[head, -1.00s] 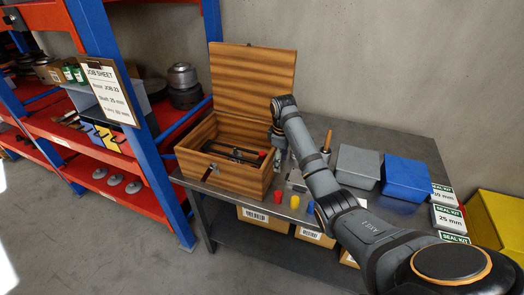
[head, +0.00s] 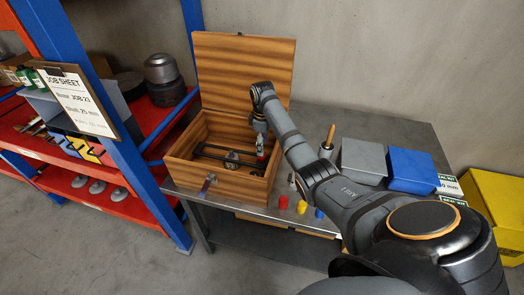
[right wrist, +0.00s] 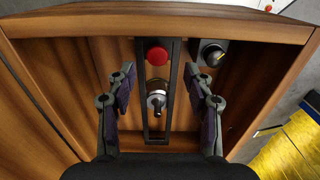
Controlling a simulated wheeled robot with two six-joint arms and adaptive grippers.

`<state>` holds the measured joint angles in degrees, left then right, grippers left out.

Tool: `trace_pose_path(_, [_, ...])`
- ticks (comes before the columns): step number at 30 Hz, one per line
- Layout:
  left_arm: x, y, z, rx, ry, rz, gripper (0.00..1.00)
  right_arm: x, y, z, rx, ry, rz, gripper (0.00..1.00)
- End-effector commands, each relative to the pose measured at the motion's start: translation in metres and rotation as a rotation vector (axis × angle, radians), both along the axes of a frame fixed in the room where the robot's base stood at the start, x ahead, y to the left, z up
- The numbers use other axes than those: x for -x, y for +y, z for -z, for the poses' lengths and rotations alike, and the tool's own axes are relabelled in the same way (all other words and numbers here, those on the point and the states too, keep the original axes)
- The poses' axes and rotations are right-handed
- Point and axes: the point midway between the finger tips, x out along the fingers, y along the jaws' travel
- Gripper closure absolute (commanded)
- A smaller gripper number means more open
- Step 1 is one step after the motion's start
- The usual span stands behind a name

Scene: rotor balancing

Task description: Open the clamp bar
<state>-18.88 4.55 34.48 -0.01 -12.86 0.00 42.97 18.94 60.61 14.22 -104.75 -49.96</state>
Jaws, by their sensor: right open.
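The wooden box (head: 222,184) stands on the metal table with its lid (head: 245,66) raised. Inside is a dark clamp bar assembly (head: 212,151) of two long rails; in the right wrist view the rails (right wrist: 147,110) run up and down the picture. A red knob (right wrist: 157,54) sits at their far end. A metallic round part with a dark stem (right wrist: 157,99) lies between the rails. My right gripper (head: 262,152) points down into the right side of the box. In the right wrist view its fingers (right wrist: 163,88) are open on either side of the rails, with nothing between them gripped. My left gripper is out of view.
A dark cylinder (right wrist: 211,53) sits beside the rails in the box. Right of the box are a grey bin (head: 362,162), a blue bin (head: 411,169), and small red (head: 283,202) and yellow (head: 301,207) pieces near the table's front edge. A shelf with a job sheet (head: 82,100) stands left.

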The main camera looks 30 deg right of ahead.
Motion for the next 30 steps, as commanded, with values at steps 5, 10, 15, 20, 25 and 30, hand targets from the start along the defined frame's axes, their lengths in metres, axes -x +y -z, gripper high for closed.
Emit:
trace_pose_path(5, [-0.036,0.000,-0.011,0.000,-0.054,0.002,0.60,0.000,0.000,0.032,-0.001,0.003,0.000,0.48])
trace_pose_path(10, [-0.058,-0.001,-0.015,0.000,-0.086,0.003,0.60,0.000,0.000,0.048,0.000,0.001,-0.001,0.48])
trace_pose_path(15, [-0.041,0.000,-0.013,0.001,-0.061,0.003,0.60,0.000,0.000,0.051,0.001,-0.001,-0.001,0.48])
trace_pose_path(20, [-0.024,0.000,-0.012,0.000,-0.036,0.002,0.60,0.000,0.000,0.051,0.001,-0.001,-0.001,0.54])
trace_pose_path(25, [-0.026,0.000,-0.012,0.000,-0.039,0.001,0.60,0.000,0.000,0.051,0.001,-0.001,0.000,0.77])
trace_pose_path(30, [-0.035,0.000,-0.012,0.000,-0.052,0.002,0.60,0.000,0.000,0.051,0.001,-0.001,0.000,1.00])
